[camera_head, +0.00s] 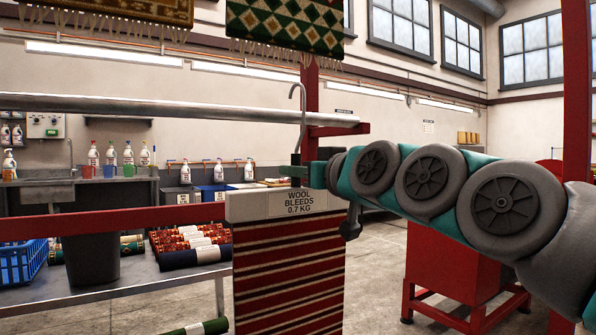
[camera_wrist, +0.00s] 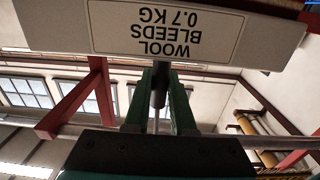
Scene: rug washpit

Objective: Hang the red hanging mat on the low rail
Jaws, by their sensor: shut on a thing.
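The red hanging mat (camera_head: 290,285) has dark red and cream stripes and hangs upright below my gripper. Its pale top bar carries a label reading "WOOL BLEEDS 0.7 KG", also seen in the wrist view (camera_wrist: 165,28). A thin metal hook (camera_head: 303,105) rises from it. My gripper (camera_head: 297,172) is shut on the hook's stem, which shows between the fingers in the wrist view (camera_wrist: 160,95). The low rail (camera_head: 170,104) is a grey metal pipe. The hook's crook shows slightly above the rail's right part; I cannot tell whether it is over or in front of it.
A red post (camera_head: 309,110) with a bracket stands at the rail's right end. Patterned rugs (camera_head: 285,25) hang higher up. A red crossbeam (camera_head: 110,222) runs below the rail. Behind are a table with rolled rugs (camera_head: 190,240), a blue basket (camera_head: 22,262) and a red stand (camera_head: 455,240).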

